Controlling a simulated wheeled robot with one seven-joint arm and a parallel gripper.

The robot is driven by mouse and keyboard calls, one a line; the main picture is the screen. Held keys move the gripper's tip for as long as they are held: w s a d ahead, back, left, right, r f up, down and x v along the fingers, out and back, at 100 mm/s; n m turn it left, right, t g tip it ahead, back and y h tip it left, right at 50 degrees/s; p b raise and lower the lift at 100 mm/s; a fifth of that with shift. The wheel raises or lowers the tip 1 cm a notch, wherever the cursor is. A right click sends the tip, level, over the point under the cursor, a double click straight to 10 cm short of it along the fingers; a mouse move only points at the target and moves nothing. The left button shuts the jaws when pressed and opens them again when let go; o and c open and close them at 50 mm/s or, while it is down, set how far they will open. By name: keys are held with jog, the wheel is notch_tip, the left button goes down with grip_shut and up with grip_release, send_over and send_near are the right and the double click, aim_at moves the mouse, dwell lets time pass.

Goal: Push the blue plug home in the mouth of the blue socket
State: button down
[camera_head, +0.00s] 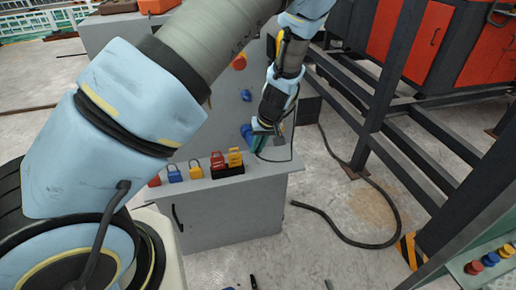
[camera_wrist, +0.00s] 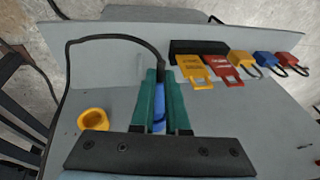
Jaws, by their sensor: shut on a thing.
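My gripper (camera_head: 262,142) is low in front of the grey cabinet's upright panel, just above its ledge. In the wrist view its green fingers (camera_wrist: 160,108) are closed on the blue plug (camera_wrist: 159,103), which shows as a narrow blue strip between them. A black cable runs from the plug's end and loops to the left. A blue round part (camera_head: 247,131), which looks like the blue socket, stands out from the panel right beside the gripper in the head view. The socket's mouth is not visible in either view, so I cannot tell whether the plug touches it.
A yellow ring-shaped socket (camera_wrist: 93,119) is on the panel beside the gripper. Padlocks (camera_head: 174,174) and red and yellow tags (camera_head: 235,157) in a black holder stand along the ledge. A dark steel frame (camera_head: 375,95) stands to the right; a cable (camera_head: 345,235) lies on the floor.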

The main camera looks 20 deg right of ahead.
jog(key=shift+w+d, duration=0.15)
jog(key=shift+w, duration=0.85)
jog(key=c, duration=0.8)
grip_release()
jog(key=shift+c, duration=0.2)
jog(key=b+v, duration=0.3)
jog(key=v, duration=0.7)
jog(key=shift+r, duration=0.4)
jog(key=shift+s, duration=0.1)
jog(key=w+a+r+g+h, duration=0.1)
jog(key=a, duration=0.8)
jog(key=w+a+r+g, duration=0.1)
jog(key=a+r, duration=0.1)
jog(key=a, duration=0.6)
jog(key=s+a+r, duration=0.1)
jog(key=s+a, duration=0.2)
jog(key=a, duration=0.5)
jog(key=s+a+r+h, duration=0.1)
jog(key=s+a+r, duration=0.1)
jog(key=s+a, duration=0.2)
jog(key=a, duration=0.3)
jog(key=shift+a+r, duration=0.3)
jog(key=shift+a, duration=0.05)
